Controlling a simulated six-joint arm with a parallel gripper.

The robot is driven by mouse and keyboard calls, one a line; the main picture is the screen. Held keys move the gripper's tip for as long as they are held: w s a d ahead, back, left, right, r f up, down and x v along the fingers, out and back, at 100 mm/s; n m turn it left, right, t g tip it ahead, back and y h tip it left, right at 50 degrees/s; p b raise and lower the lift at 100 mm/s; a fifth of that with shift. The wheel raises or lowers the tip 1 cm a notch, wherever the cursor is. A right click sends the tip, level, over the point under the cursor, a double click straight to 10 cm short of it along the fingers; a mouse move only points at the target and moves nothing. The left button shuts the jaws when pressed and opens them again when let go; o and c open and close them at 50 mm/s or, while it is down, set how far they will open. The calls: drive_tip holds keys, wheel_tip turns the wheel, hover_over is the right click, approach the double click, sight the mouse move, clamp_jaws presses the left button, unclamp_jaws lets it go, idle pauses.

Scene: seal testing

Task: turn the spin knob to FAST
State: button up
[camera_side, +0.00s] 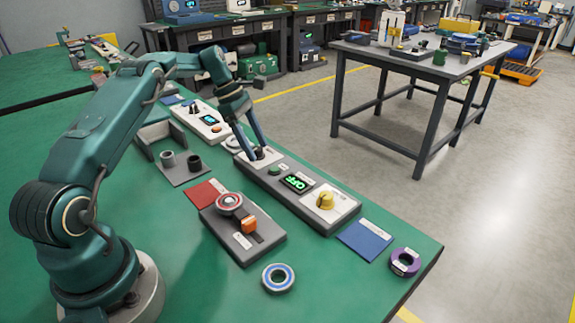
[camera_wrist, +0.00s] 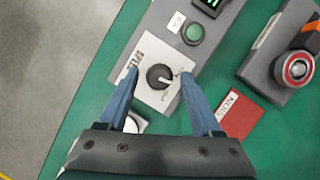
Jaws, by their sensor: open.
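The black round knob (camera_wrist: 159,76) sits on a white plate (camera_wrist: 150,98) at one end of a grey control box (camera_side: 283,195). Small lettering surrounds the knob, too small to read. My gripper (camera_wrist: 160,74) is open, with one blue finger on each side of the knob. I cannot tell whether the fingertips touch it. In the side view, my gripper (camera_side: 260,154) points down at the far end of the box, and its fingers mostly hide the knob. The box also has a green button (camera_side: 274,171), a lit green display (camera_side: 298,183) and a yellow knob (camera_side: 326,200).
A grey device with a red-rimmed round part (camera_side: 229,202) and an orange block (camera_side: 249,225) stands close by. A red card (camera_side: 205,194), blue card (camera_side: 365,240), blue ring (camera_side: 278,278) and purple ring (camera_side: 404,262) lie on the green table. Another panel (camera_side: 200,118) stands behind.

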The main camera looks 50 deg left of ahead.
drive_tip(key=n, duration=0.2)
drive_tip(key=n+t+y, duration=0.1)
drive_tip(key=n, duration=0.1)
drive_tip(key=shift+s+d+n, duration=0.1)
drive_tip(key=shift+d+n, duration=0.05)
drive_tip(key=shift+n, duration=0.25)
drive_tip(key=v, duration=0.5)
drive_tip(key=d+r+m+t+y, duration=0.1)
drive_tip(key=d+r+m, duration=0.3)
drive_tip(key=d+r, duration=0.6)
drive_tip(key=s+d+r+m+t+y, duration=0.1)
drive_tip(key=s+d+r+m, duration=0.2)
drive_tip(key=s+d+m, duration=0.8)
drive_tip(key=shift+s+r+m+t, duration=0.35)
drive_tip(key=shift+s+m, duration=0.55)
drive_tip(key=shift+s, duration=0.4)
